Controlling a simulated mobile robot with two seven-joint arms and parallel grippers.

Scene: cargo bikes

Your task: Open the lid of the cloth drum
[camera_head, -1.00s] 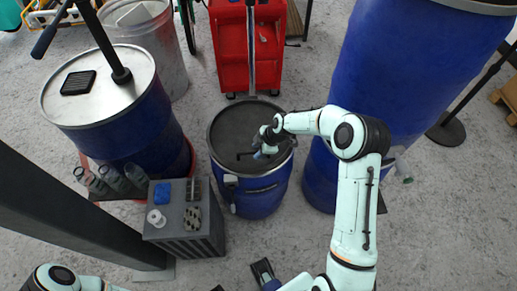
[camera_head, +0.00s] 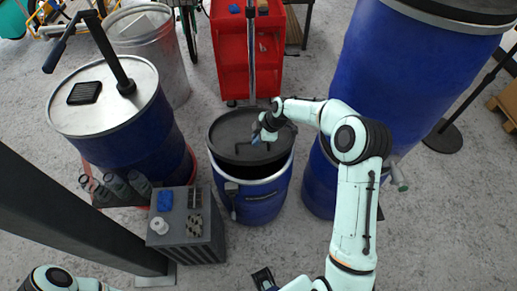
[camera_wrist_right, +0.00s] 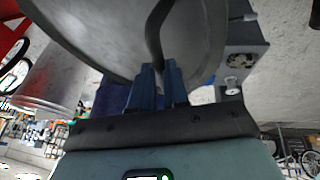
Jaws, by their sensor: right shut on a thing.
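The cloth drum (camera_head: 262,208) is the blue drum with a pale rim in the middle of the head view. Its dark grey round lid (camera_head: 228,130) is tilted, with the near edge raised off the rim and a dark gap showing under it. The lid's handle (camera_head: 242,150) is a thin dark bar on top. My right gripper (camera_head: 256,138) is shut on this handle; in the right wrist view its blue fingers (camera_wrist_right: 160,85) close around the dark bar, with the lid (camera_wrist_right: 110,35) behind.
A grey box (camera_head: 190,240) with small items stands left of the drum. A large blue drum (camera_head: 385,75) stands close on the right. A silver-topped blue drum (camera_head: 115,105) is at left, a red cart (camera_head: 230,60) behind. Open floor lies in front.

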